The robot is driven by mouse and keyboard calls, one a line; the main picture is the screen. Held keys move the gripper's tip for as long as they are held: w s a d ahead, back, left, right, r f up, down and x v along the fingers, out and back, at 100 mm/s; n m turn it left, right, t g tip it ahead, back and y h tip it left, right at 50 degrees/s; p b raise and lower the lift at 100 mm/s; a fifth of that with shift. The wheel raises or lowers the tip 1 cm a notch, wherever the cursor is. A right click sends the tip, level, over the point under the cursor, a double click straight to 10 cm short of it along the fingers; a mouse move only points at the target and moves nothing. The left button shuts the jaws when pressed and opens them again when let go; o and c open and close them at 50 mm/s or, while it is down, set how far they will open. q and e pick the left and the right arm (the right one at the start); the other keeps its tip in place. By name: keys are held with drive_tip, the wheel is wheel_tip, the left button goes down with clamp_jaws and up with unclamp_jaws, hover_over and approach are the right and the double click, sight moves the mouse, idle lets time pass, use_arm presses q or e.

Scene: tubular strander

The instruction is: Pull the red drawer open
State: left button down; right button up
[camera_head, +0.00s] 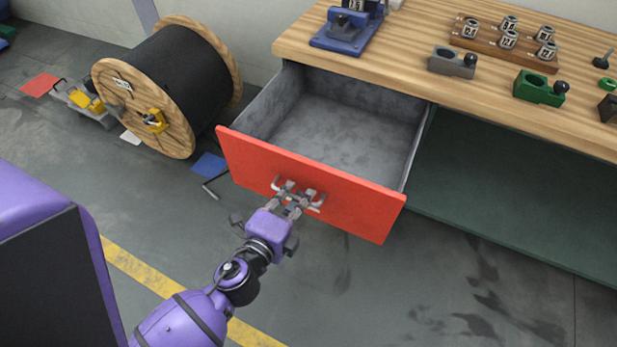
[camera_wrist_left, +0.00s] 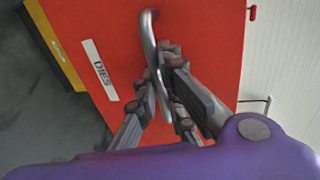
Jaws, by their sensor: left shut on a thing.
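The red drawer (camera_head: 345,195) stands well out from under the wooden workbench in the head view, and its grey inside looks empty. Its front also fills much of the left wrist view (camera_wrist_left: 215,35), with a white label (camera_wrist_left: 100,68) reading DIES. The metal bar handle (camera_head: 314,204) is on the drawer front; it also shows in the left wrist view (camera_wrist_left: 148,38). My left gripper (camera_head: 292,195) is shut on the handle, its fingers around the bar and hiding part of it. My right gripper is not in view.
On the workbench (camera_head: 440,82) are a blue fixture (camera_head: 348,32), a grey block (camera_head: 452,62), a green block (camera_head: 540,88) and a wooden rack (camera_head: 503,48) of dies. A large cable reel (camera_head: 150,105) stands left of the drawer. The floor before the drawer is mostly clear.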

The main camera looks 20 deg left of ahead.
use_arm(q)
drive_tip(key=shift+f+v, duration=0.25)
drive_tip(key=shift+v, duration=1.05)
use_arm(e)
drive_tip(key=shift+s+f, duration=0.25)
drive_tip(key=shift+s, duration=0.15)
use_arm(q)
drive_tip(key=shift+s, duration=0.1)
drive_tip(key=c, duration=2.1)
unclamp_jaws()
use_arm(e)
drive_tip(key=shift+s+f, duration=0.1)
use_arm(q)
drive_tip(key=shift+s, duration=0.15)
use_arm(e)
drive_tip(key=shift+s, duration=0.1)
use_arm(q)
drive_tip(key=v, duration=1.1)
drive_tip(key=shift+s+r, duration=0.1)
drive_tip(key=shift+s, duration=0.3)
drive_tip(key=shift+a, duration=0.1)
